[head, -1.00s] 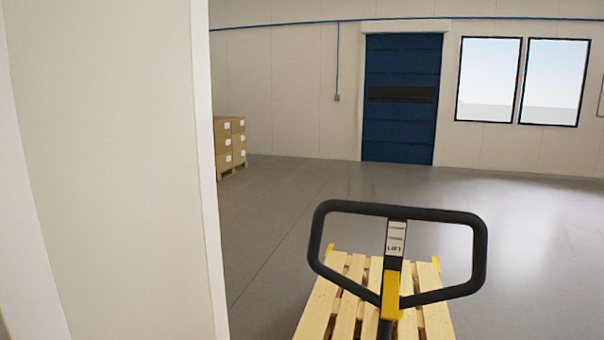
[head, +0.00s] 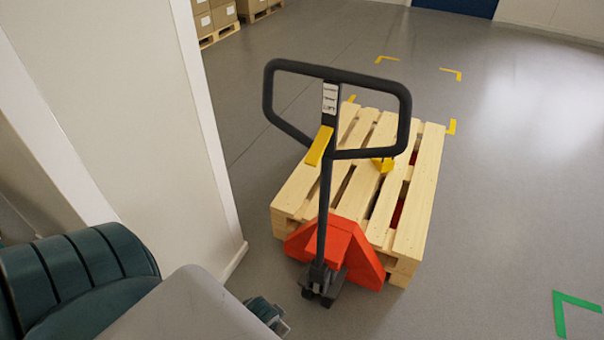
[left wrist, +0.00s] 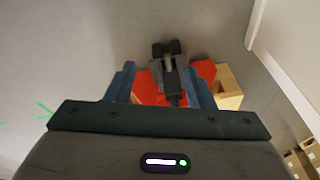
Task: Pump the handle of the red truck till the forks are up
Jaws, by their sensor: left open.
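The red pallet truck (head: 335,245) stands on the floor in front of me. Its black loop handle (head: 268,98) is on an upright shaft (head: 323,210) with a yellow lever and a label. Its forks run under a wooden pallet (head: 425,185); only bits of red show between the slats, so their height is hard to tell. My left gripper (head: 272,316) is low at the bottom of the head view, left of the truck's base and apart from the handle. In the left wrist view the gripper (left wrist: 160,82) is open and empty, with the truck base beyond its fingers. My right gripper is out of view.
A white wall end (head: 170,130) stands close on the left. Boxes on pallets (head: 215,18) are at the back left. Yellow corner marks (head: 452,72) lie on the floor beyond the pallet, and a green mark (head: 562,312) at the right. The floor on the right is clear.

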